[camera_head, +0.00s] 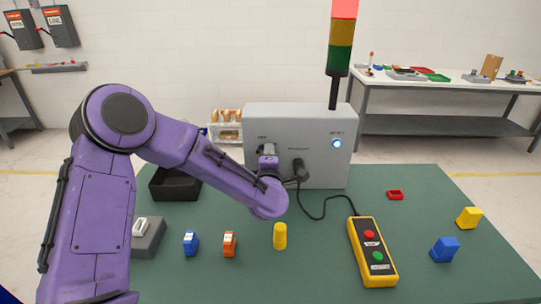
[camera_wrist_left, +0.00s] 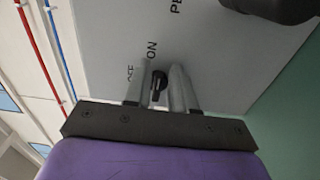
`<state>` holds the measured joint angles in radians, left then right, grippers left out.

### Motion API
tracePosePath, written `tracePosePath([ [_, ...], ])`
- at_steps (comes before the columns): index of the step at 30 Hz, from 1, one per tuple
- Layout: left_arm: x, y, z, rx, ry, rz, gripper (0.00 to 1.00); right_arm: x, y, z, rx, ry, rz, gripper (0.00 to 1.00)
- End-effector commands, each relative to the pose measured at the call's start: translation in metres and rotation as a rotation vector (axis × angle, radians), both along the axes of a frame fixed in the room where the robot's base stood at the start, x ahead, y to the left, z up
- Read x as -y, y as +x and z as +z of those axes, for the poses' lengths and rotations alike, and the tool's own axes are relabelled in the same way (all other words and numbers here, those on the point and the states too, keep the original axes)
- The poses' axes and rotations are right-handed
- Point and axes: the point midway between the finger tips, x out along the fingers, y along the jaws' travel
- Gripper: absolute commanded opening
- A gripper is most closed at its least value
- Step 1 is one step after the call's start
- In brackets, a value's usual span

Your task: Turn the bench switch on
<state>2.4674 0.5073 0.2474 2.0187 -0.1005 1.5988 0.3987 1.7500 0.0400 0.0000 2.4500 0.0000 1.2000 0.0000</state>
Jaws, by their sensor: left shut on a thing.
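The bench switch is a small black knob (camera_wrist_left: 158,84) on the front of a grey control box (camera_head: 310,118). The printed words OFF and ON show beside it in the left wrist view. My left gripper (camera_wrist_left: 163,80) is shut on the knob, one pale finger on each side. In the head view my left gripper (camera_head: 268,160) is against the box's left front and hides the knob. The knob's exact pointing direction is hard to tell. My right gripper is not in view.
A black plug (camera_head: 299,169) with a cable joins the box to a yellow pendant (camera_head: 372,252). A blue lamp (camera_head: 337,143) glows on the box. A stack light (camera_head: 341,45) stands behind, its red top brightest. Small blocks and a black tray (camera_head: 174,187) are on the green bench.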

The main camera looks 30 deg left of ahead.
Motion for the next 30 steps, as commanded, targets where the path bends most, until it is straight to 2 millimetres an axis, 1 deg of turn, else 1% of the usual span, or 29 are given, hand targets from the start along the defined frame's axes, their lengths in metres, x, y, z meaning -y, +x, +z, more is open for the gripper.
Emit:
tracePosePath([
  [1,-0.003,0.001,0.004,0.009,0.001,0.008,0.0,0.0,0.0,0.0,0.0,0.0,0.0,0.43],
  [2,-0.003,0.001,0.004,0.01,0.001,0.008,0.28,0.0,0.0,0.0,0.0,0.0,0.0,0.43],
  [3,-0.003,0.001,0.004,0.01,0.0,0.007,0.36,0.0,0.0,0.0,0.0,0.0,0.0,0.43],
  [11,0.0,0.001,0.002,0.006,0.0,0.002,0.36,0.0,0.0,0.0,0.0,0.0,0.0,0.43],
  [14,0.005,-0.007,0.0,0.006,-0.001,0.0,0.36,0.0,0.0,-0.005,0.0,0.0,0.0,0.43],
  [17,0.016,-0.024,-0.002,0.007,0.001,-0.002,0.36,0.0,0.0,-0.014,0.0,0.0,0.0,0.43],
  [19,0.025,-0.039,-0.002,0.006,0.0,-0.002,0.36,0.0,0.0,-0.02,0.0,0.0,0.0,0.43],
  [24,0.043,-0.071,-0.001,0.007,0.0,0.002,0.36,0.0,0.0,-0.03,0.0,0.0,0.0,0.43],
  [27,0.05,-0.082,0.0,0.008,-0.001,0.003,0.36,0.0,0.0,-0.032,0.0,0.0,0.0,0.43],
  [30,0.052,-0.087,0.001,0.006,-0.001,0.004,0.36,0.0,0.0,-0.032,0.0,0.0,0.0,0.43],
])
